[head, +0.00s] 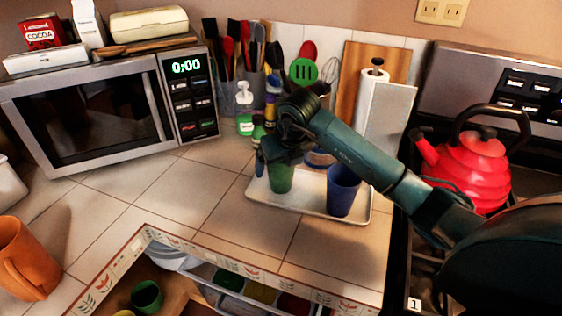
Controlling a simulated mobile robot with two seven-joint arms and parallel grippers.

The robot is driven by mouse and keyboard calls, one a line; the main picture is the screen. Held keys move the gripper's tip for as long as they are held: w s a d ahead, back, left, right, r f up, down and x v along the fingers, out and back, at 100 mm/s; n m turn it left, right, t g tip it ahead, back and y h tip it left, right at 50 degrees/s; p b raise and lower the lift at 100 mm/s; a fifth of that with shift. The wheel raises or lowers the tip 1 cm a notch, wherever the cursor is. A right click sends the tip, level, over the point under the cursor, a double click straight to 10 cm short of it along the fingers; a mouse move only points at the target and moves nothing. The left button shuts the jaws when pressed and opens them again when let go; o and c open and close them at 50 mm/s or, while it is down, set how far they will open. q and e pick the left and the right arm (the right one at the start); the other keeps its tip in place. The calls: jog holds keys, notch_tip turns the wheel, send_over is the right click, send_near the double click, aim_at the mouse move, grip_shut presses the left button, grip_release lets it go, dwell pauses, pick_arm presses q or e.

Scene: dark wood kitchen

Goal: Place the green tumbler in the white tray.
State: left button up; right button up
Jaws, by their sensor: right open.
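The green tumbler (280,178) is upright at the left part of the white tray (300,205) on the tiled counter. Its base appears to rest on the tray; its rim is partly hidden by my gripper. A blue tumbler (342,191) stands on the right part of the tray. My right gripper (284,156) is open, right over the top of the green tumbler; I cannot tell whether its fingers touch it. My left gripper is out of view.
An orange mug (25,260) stands at the left. Below the counter edge, an open drawer holds a green cup (147,297). Bottles (245,108) and a paper towel roll (372,100) stand behind the tray; a red kettle (470,172) is right. Counter left of the tray is clear.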

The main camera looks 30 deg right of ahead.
jog(key=shift+r+p, duration=0.3)
jog(key=shift+s+r, duration=0.15)
jog(key=shift+r, duration=0.2)
jog(key=b+v, duration=0.1)
jog(key=v, duration=1)
